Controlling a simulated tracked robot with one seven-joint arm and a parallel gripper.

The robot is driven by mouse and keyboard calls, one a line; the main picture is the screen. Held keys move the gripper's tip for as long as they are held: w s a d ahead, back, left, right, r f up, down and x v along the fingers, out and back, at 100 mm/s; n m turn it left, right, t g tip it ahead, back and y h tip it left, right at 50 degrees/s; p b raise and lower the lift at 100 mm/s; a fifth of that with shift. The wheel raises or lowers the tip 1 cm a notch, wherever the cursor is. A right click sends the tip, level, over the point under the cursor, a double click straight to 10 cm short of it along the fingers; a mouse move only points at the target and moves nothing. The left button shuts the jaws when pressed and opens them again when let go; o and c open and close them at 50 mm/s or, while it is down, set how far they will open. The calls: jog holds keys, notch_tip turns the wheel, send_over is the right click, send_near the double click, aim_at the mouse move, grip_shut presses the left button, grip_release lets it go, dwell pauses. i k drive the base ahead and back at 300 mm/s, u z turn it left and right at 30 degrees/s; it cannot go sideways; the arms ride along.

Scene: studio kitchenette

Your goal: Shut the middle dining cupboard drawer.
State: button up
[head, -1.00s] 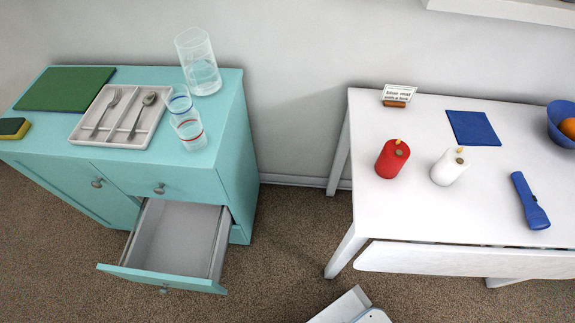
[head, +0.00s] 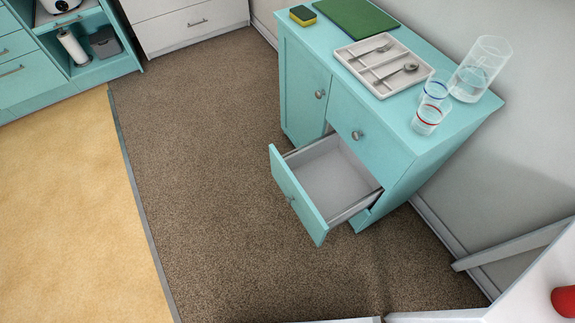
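The turquoise dining cupboard (head: 400,165) stands against the wall at the upper right of the head view. Its middle drawer (head: 300,196) is pulled well out, below a shut top drawer (head: 350,122) and beside a shut door (head: 305,100). The open drawer is empty inside, with a grey interior and a round knob (head: 290,198) on its turquoise front. What lies below the open drawer is mostly hidden by it. My gripper is not in view.
A white table (head: 540,285) is at the lower right. Brown carpet (head: 205,170) before the drawer is clear.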

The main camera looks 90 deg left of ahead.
aim_at(325, 182)
jog(key=u, duration=0.7)
jog(key=i, duration=0.15)
jog(key=u, duration=2.2)
jog(key=k, duration=0.8)
jog(key=u, duration=0.25)
jog(key=i, duration=0.8)
jog(key=z, duration=0.1)
